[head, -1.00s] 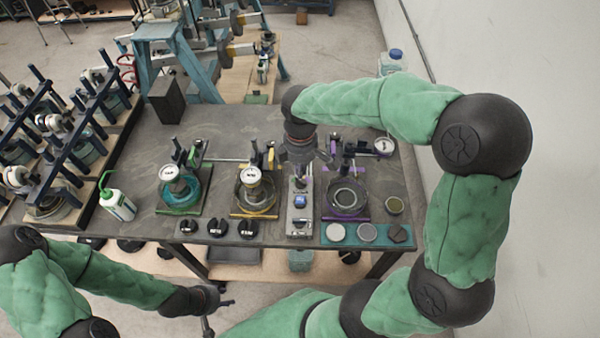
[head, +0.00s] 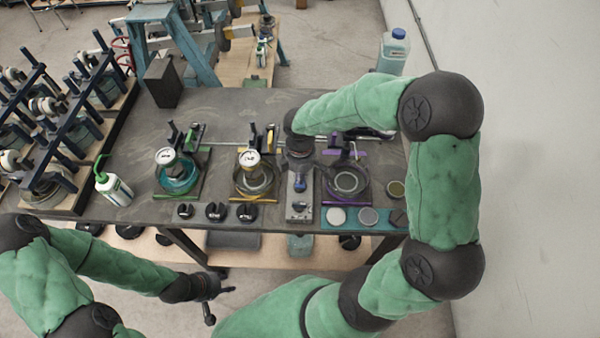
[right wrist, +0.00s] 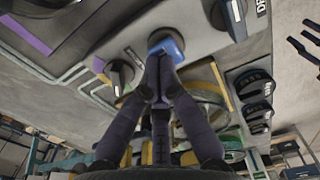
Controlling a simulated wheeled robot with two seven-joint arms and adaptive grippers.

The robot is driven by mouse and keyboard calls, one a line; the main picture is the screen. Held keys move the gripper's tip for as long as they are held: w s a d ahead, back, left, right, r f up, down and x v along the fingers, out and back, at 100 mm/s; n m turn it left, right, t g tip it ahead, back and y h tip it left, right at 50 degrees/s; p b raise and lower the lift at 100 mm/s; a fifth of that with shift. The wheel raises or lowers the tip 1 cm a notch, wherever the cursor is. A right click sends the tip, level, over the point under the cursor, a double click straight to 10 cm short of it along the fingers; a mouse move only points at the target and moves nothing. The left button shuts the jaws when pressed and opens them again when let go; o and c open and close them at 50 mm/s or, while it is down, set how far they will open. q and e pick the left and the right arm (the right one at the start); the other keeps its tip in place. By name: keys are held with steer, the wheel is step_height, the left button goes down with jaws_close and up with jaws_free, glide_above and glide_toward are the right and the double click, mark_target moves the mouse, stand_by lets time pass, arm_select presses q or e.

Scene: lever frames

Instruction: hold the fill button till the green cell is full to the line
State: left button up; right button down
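The green cell (head: 178,181) is a round glass dish with teal liquid on a green-edged base, left of centre on the bench. A white-faced gauge (head: 166,156) hides part of it, and I cannot make out its line or level. The grey control box (head: 299,208) stands between the yellow and purple cells. Its blue button (right wrist: 168,46) shows in the right wrist view. My right gripper (right wrist: 160,62) is shut, its fingertips together at the blue button; I cannot tell whether they press it. My left gripper (head: 222,302) is open and empty, in front of the bench.
The yellow cell (head: 250,190) and purple cell (head: 362,192) flank the control box. Black knobs (head: 216,212) and a teal tray of discs (head: 352,226) line the front edge. A wash bottle (head: 114,184) stands at left.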

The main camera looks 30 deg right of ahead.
step_height(320, 180, down, 2)
steer(key=shift+f+b, duration=0.15)
steer(key=shift+b, duration=0.5)
steer(key=shift+s+a+f, duration=0.1)
steer(key=shift+s+a, duration=0.05)
steer(key=shift+s, duration=0.2)
arm_select(q)
steer(key=shift+s+a+f, duration=0.1)
steer(key=shift+s+f, duration=0.05)
steer(key=shift+f, duration=0.45)
arm_select(e)
steer(key=shift+f, duration=0.25)
stand_by(3.4)
steer(key=r+p, duration=0.1)
steer(key=r, duration=0.1)
steer(key=r+p, duration=0.1)
steer(key=r, duration=0.1)
steer(key=r+p, duration=0.2)
steer(key=shift+w, duration=0.35)
arm_select(q)
steer(key=r, duration=0.3)
steer(key=s+d+r+p, duration=0.1)
steer(key=r, duration=0.1)
arm_select(e)
step_height(320, 180, up, 9)
